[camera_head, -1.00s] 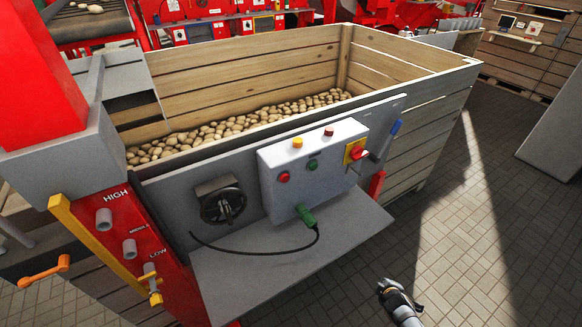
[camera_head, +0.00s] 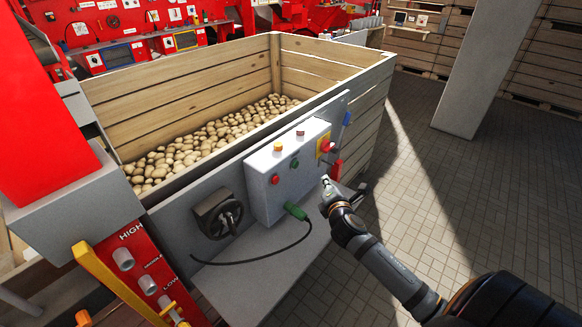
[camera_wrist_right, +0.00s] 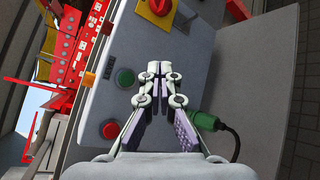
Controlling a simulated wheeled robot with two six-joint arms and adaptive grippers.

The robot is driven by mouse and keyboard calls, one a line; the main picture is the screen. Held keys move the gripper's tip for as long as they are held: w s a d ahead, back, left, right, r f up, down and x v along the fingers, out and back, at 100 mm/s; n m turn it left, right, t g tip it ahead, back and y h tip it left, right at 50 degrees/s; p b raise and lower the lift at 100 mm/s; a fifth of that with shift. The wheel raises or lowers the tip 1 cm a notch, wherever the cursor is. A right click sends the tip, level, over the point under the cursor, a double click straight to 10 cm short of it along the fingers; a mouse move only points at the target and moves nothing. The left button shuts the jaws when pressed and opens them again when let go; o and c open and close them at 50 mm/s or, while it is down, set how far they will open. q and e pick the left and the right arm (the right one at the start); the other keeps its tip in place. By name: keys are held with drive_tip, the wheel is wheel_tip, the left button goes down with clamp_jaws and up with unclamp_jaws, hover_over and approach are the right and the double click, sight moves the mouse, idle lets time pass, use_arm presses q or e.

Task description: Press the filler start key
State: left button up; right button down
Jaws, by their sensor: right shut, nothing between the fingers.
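A light grey control box (camera_head: 262,190) is mounted on the grey panel at the front of the wooden crate. On its face are a green button (camera_head: 294,163) and a red button (camera_head: 275,179); the wrist view shows the green button (camera_wrist_right: 124,77) just left of my fingertips and the red button (camera_wrist_right: 109,129) lower left. My right gripper (camera_head: 325,181) is shut and empty, in front of the box's right part. It also shows in the wrist view (camera_wrist_right: 159,70), its tips seemingly apart from the green button. My left gripper is out of view.
A red and yellow rotary switch (camera_head: 325,146) sits at the box's right end. A green plug (camera_head: 295,211) with a black cable hangs below. A black handwheel (camera_head: 219,214) is to the left. The crate (camera_head: 195,92) holds potatoes. Tiled floor at right is clear.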

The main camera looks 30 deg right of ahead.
sight(296, 165)
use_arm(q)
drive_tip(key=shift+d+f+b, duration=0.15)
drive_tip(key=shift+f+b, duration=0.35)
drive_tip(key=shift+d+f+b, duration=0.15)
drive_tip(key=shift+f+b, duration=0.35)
use_arm(e)
drive_tip(key=w+a, duration=0.3)
drive_tip(key=w, duration=0.5)
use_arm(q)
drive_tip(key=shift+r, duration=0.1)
use_arm(e)
drive_tip(key=shift+w+a, duration=0.1)
drive_tip(key=shift+w, duration=0.1)
idle(0.5)
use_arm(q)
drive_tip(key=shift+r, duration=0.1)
use_arm(e)
drive_tip(key=shift+w+a+f, duration=0.1)
drive_tip(key=shift+w+a, duration=0.05)
drive_tip(key=shift+w, duration=0.15)
